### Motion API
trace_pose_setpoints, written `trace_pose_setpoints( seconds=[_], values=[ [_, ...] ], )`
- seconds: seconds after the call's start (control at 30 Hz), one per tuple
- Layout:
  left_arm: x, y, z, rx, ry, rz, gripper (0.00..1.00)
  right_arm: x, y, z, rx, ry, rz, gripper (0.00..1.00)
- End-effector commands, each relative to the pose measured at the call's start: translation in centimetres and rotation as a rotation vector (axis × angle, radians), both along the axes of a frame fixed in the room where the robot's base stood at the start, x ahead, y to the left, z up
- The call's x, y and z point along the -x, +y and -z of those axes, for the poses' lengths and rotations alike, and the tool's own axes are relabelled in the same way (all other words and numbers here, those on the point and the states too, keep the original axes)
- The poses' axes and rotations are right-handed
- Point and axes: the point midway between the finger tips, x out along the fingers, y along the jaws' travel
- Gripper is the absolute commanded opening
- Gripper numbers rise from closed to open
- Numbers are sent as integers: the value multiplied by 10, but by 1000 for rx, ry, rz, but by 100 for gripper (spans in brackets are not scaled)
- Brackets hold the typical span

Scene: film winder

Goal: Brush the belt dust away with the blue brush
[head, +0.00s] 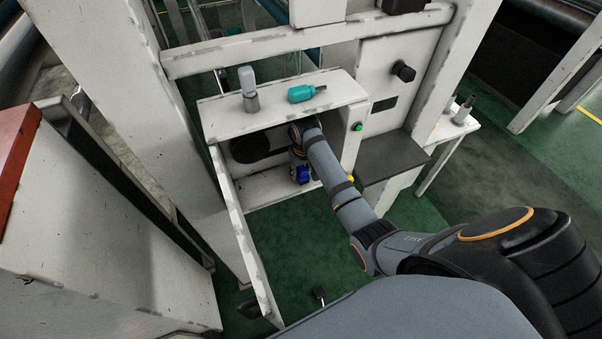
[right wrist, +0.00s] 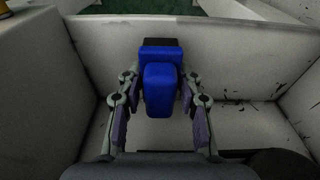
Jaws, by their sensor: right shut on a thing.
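The blue brush (right wrist: 161,82) is held between the fingers of my right gripper (right wrist: 161,105) in the right wrist view, with its dark end against or near the pale cabinet wall. In the head view the blue brush (head: 303,174) shows below my right wrist, inside the open white cabinet (head: 270,185). A dark round pulley or belt part (head: 250,149) sits in the cabinet left of my right gripper (head: 299,165). I cannot make out belt dust. My left gripper is not in view.
The cabinet door (head: 243,240) hangs open at the left. A dark shelf (head: 393,157) juts out at the right. Green floor lies in front.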

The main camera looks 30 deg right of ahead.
Motion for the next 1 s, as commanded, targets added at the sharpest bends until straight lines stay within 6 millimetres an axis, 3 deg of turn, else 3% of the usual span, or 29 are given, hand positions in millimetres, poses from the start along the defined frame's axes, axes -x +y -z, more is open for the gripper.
trace_pose_setpoints(
  seconds=[0.2, 0.4, 1.0],
  values=[
    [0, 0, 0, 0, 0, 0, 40, -1, 0, -15, 0, -3, 0, 8],
    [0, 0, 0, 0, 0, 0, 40, 3, 0, -16, 0, -1, 0, 8],
    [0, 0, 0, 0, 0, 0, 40, 72, 4, -24, 0, -2, 0, 8]
  ],
)
